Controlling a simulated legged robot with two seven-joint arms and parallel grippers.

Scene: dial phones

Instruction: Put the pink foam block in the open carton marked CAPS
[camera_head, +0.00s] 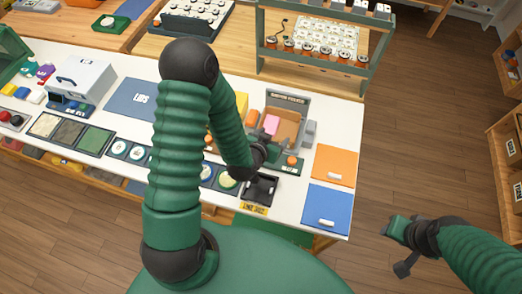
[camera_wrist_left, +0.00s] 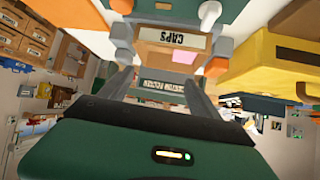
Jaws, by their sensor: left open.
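The pink foam block (camera_head: 270,124) shows within the brown open carton (camera_head: 290,126), toward its left side. In the left wrist view the pink block (camera_wrist_left: 184,57) also appears inside the carton, below the upside-down CAPS label (camera_wrist_left: 174,39). My left gripper (camera_wrist_left: 162,84) is open, with its two grey fingers apart and nothing between them. In the head view my left gripper (camera_head: 262,156) is at the near side of the carton, apart from the block. My right gripper (camera_head: 398,246) is off the table's right side, over the floor; its finger opening is unclear.
Grey and orange parts stand around the carton. A black tray (camera_head: 260,188) is in front of it. Orange (camera_head: 334,165) and blue (camera_head: 327,208) mats lie to the right. A green rack (camera_head: 310,60) stands behind. My left arm hides part of the table's middle.

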